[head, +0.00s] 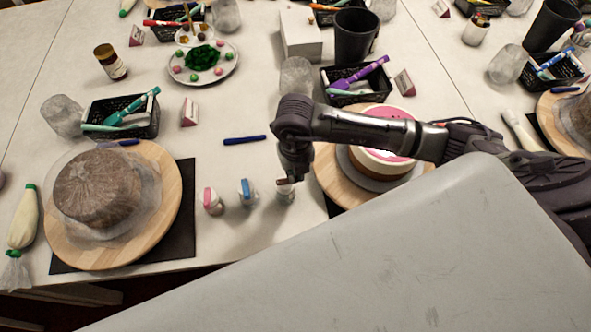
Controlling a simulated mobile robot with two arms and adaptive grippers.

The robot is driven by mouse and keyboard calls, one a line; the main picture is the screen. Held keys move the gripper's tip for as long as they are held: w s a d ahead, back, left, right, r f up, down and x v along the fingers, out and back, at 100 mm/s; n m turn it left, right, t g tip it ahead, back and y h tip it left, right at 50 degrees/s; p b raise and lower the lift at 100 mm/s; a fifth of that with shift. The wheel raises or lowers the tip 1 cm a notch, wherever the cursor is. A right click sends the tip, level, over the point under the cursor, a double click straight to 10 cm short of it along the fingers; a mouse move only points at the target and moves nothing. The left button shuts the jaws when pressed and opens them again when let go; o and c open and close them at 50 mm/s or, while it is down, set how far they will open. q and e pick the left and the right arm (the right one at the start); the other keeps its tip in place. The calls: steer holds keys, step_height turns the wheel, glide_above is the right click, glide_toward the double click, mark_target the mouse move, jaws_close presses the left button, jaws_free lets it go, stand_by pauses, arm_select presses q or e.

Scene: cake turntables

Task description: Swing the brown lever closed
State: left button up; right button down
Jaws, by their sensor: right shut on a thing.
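A small pale bottle (284,196) with a brown lever (283,182) on its top stands upright on the table, at the right end of a row of three. My right gripper (291,175) points down onto its top from above. It is shut on the brown lever; its fingers hide part of the lever, so its exact angle is hard to tell. The bottle with a blue lever (246,186) and the bottle with a pink-red lever (209,195) stand to the left. My left gripper is not in view.
A wooden turntable with a brown cake (97,188) stands left on a black mat (184,222). Another turntable (331,175) with a pink-topped cake (384,158) is close on the right, partly under my arm. A blue pen (245,140) lies behind the bottles.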

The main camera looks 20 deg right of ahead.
stand_by(0.6)
steer(key=c, duration=1.2)
jaws_free()
step_height(320, 180, up, 12)
steer(key=shift+a, duration=0.1)
